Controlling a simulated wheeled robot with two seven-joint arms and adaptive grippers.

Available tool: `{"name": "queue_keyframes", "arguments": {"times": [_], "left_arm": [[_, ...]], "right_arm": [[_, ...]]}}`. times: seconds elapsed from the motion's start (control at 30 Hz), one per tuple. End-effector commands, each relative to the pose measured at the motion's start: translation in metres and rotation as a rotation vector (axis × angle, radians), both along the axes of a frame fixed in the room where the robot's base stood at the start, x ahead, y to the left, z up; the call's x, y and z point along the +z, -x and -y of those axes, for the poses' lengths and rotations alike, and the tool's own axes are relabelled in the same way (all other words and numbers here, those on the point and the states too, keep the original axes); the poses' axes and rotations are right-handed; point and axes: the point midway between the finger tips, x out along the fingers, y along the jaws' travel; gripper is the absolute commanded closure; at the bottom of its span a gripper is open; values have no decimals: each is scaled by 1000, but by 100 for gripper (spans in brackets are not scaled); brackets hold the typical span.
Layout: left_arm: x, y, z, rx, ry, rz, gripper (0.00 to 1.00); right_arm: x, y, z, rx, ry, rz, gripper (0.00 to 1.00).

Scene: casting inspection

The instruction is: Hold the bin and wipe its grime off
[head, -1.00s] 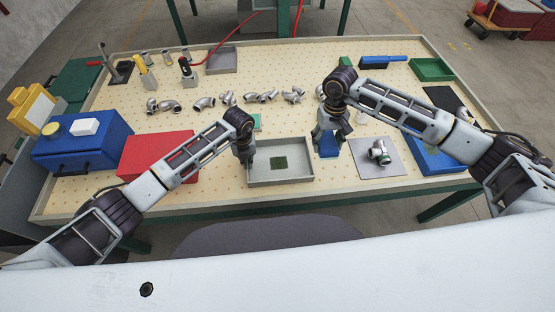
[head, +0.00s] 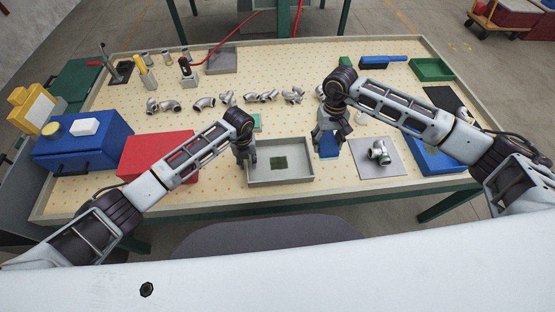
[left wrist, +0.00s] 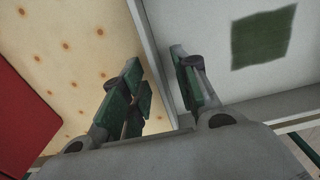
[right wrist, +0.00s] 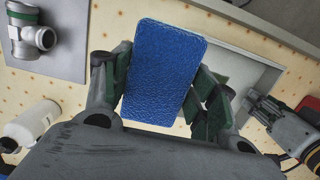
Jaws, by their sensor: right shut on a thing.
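The grey bin (head: 306,173) is a shallow open tray near the table's front edge. A dark green square of grime (head: 279,163) lies on its floor and also shows in the left wrist view (left wrist: 262,38). My left gripper (head: 246,161) is at the bin's left wall (left wrist: 158,60). Its fingers (left wrist: 157,85) are apart, one outside the wall and one inside. My right gripper (head: 328,140) is shut on a blue sponge (right wrist: 165,70), held to the right of the bin, apart from the grime.
A red box (head: 155,152) stands left of the bin. A grey mat (head: 396,165) with a metal fitting (head: 379,154) lies to the right. Several metal pipe fittings (head: 204,103) line the table's middle. A blue tray (head: 432,160) is at the far right.

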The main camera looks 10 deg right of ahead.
Motion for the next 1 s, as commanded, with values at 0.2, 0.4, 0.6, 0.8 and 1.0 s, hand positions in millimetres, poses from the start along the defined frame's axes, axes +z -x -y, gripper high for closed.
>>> {"name": "queue_keyframes", "arguments": {"times": [0.2,0.4,0.6,0.8,1.0], "left_arm": [[3,0,0,0,0,0,70],[11,0,0,0,0,1,70],[17,0,0,0,0,1,70],[18,0,0,0,0,0,70],[18,0,0,0,0,0,70]], "right_arm": [[3,0,0,0,0,0,61],[8,0,0,0,0,0,61],[12,0,0,0,0,0,61],[13,0,0,0,0,0,61],[12,0,0,0,0,0,61]]}}
